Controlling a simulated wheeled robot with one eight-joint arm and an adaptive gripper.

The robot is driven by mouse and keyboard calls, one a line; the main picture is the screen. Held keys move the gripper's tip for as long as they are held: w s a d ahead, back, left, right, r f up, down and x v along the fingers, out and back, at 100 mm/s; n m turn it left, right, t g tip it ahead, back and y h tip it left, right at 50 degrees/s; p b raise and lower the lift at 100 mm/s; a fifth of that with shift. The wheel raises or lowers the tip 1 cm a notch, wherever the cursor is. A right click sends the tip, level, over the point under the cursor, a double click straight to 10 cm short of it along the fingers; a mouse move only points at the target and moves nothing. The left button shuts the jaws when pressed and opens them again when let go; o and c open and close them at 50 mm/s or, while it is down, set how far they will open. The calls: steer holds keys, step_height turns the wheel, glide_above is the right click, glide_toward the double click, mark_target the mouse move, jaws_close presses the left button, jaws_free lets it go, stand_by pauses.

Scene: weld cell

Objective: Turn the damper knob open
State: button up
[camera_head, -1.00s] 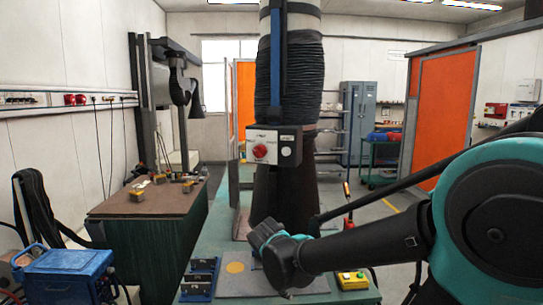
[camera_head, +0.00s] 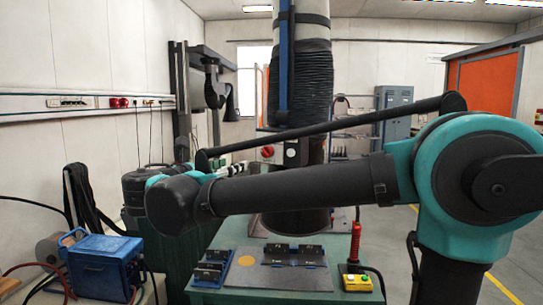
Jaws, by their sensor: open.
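The red damper knob (camera_head: 267,152) sits on the left part of a small grey control box (camera_head: 291,152) on the front of the thick black extraction duct (camera_head: 305,85). I cannot make out my gripper; the arm's far part is largely hidden behind the nearer links.
A green table (camera_head: 225,296) below holds black clamp blocks (camera_head: 294,254) and a yellow button box (camera_head: 356,283). A red-handled tool (camera_head: 354,245) stands at its right. A blue case (camera_head: 95,268) is at lower left. Open floor lies to the right.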

steer(key=x, duration=1.7)
steer(key=shift+r, duration=0.2)
steer(key=shift+w, duration=0.15)
steer(key=shift+c, duration=0.5)
steer(key=c, duration=1.1)
steer(key=shift+o, duration=0.2)
